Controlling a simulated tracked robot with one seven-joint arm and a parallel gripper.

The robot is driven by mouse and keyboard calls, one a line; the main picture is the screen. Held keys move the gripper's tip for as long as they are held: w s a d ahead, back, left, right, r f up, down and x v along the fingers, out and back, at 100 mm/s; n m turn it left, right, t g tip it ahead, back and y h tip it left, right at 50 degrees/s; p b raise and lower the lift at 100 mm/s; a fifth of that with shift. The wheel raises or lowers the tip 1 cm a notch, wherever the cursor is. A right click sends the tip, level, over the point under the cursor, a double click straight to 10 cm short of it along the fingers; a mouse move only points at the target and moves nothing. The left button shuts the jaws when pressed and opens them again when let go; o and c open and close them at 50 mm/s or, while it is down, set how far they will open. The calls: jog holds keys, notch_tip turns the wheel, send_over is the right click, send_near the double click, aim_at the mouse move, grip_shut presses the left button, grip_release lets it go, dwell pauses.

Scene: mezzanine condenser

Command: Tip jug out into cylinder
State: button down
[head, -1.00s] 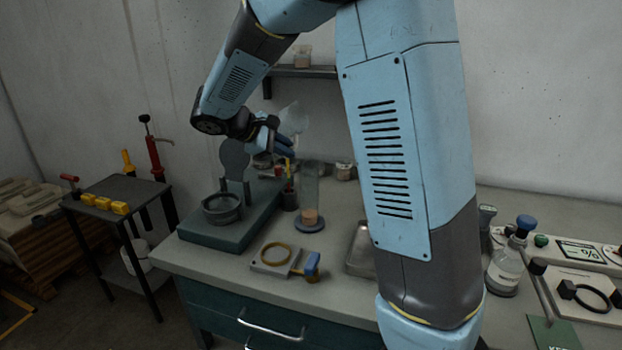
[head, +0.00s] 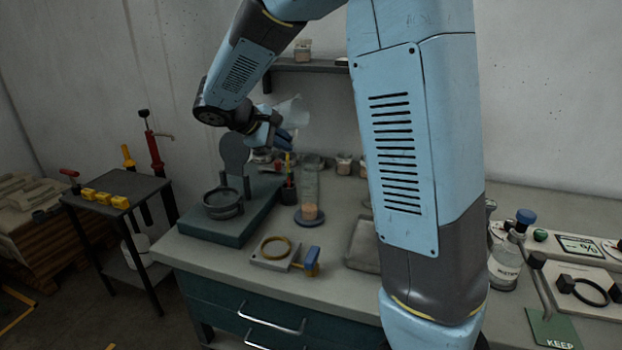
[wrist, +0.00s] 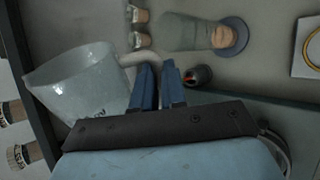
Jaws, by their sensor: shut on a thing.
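My gripper (head: 283,138) is shut on the jug (head: 293,112), a pale translucent vessel, and holds it in the air above the bench. In the wrist view, the jug (wrist: 82,82) lies left of the blue fingers (wrist: 158,75), with its wide mouth toward the upper left. The clear cylinder (head: 309,182) stands upright on a round blue base, below and slightly right of my gripper in the head view. Tan material lies in its bottom. The cylinder (wrist: 190,32) also shows at the top of the wrist view, apart from the jug.
A dark pot with pens (head: 288,190) stands just left of the cylinder. A teal stand with a grey ring dish (head: 222,204) is further left. Small jars (head: 344,164) stand behind to the right. A metal tray (head: 364,245) lies right. A wall shelf (head: 310,69) is above.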

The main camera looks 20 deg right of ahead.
jog(key=shift+r+m+t+y, duration=0.35)
jog(key=shift+m+t+y, duration=0.15)
jog(key=shift+t, duration=0.1)
dwell(1.7)
jog(key=shift+f+m+t+y, duration=0.3)
jog(key=shift+f+t, duration=0.1)
jog(key=shift+t, duration=0.1)
dwell(1.8)
